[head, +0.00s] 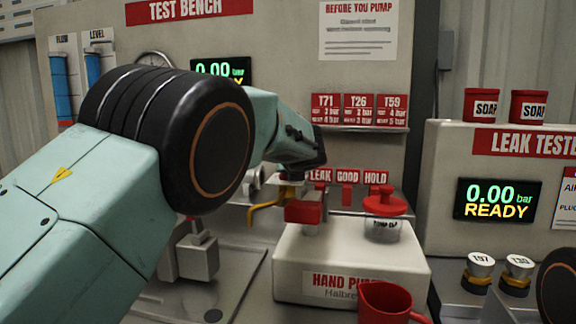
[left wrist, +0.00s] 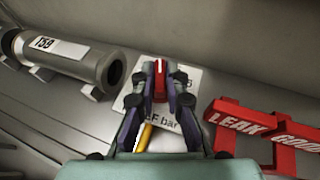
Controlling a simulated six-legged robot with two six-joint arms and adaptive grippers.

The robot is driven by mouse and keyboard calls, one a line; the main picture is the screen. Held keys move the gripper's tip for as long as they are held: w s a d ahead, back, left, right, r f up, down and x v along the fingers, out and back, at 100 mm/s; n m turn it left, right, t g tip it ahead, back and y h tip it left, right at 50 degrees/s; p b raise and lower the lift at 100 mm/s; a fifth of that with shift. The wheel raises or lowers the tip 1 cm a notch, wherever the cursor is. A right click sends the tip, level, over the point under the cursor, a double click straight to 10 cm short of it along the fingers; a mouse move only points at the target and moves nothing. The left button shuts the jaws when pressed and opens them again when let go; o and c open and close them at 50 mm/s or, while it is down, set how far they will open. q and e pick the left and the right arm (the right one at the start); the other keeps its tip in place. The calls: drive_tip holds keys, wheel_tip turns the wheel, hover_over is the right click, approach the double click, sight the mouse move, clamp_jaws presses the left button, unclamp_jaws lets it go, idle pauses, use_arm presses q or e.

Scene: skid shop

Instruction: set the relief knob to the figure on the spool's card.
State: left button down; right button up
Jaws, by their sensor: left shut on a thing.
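My left gripper (left wrist: 159,90) is shut on the red relief knob (left wrist: 160,68), which has a white pointer line, in the left wrist view. The knob stands over a pale plate (left wrist: 133,103) whose visible print ends in "EF bar"; the fingers hide its scale figures. A grey spool (left wrist: 75,57) labelled T59 lies in supports at upper left, its open end near the plate. In the head view, red cards T71 (head: 326,109), T26 (head: 360,109) and T59 (head: 392,109) stand on a shelf; their small figures are hard to read. My right gripper is out of view.
A yellow lever (head: 262,212) hangs below my left wrist. The hand pump (head: 350,262) stands in front, with a red mug (head: 385,303) before it. Red LEAK, GOOD and HOLD tags (head: 348,177) are behind. The leak tester (head: 500,190) is at right.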

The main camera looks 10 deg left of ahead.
use_arm(q)
drive_tip(key=shift+r, duration=0.3)
drive_tip(key=c, duration=1.4)
unclamp_jaws()
drive_tip(key=shift+f, duration=0.25)
wheel_tip(320, 180, up, 10)
drive_tip(key=shift+r, duration=0.1)
